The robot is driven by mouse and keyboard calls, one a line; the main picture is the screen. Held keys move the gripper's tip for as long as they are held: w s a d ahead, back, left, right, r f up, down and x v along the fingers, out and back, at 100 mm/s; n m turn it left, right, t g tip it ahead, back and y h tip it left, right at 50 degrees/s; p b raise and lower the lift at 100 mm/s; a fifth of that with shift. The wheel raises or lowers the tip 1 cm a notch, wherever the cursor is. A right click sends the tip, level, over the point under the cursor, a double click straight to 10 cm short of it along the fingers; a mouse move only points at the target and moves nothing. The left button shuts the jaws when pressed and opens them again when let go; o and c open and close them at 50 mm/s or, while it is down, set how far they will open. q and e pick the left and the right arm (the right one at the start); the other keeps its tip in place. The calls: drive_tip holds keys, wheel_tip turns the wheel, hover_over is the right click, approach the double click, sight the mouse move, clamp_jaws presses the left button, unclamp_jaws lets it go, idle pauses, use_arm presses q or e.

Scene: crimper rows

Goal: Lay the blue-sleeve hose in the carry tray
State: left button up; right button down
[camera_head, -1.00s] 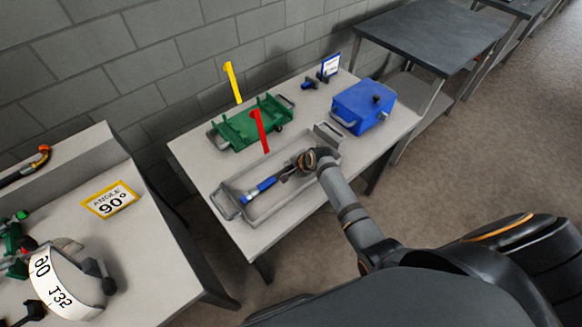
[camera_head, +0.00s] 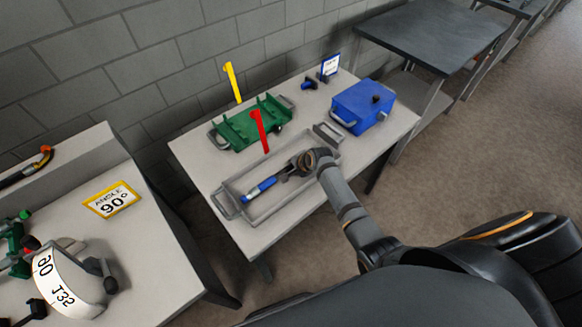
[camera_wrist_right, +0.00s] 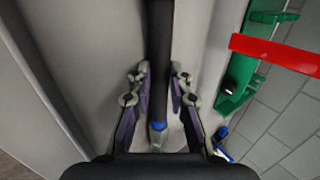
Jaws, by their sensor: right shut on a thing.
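The blue-sleeve hose (camera_head: 261,188) is a dark piece with a blue sleeve and a pale end. It lies along the inside of the grey carry tray (camera_head: 240,216), within its walls; I cannot tell whether it rests fully on the floor. My right gripper (camera_head: 291,172) is over the tray's right half and shut on the hose. In the right wrist view the dark hose (camera_wrist_right: 160,60) runs between the fingers of my right gripper (camera_wrist_right: 158,97), with a bit of blue below. The hose's gripped part is partly hidden in the head view. My left gripper is not in view.
A green holder (camera_head: 240,133) with yellow (camera_head: 233,82) and red (camera_head: 259,130) upright markers stands behind the tray. A blue box (camera_head: 362,103) is at the table's right. A left bench holds an angle sign (camera_head: 111,199) and a white curved piece (camera_head: 72,285).

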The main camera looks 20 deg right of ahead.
idle(0.3)
drive_tip(key=c, duration=1.1)
unclamp_jaws()
drive_tip(key=shift+f, duration=0.1)
drive_tip(key=shift+c, duration=0.2)
drive_tip(key=shift+s, duration=0.15)
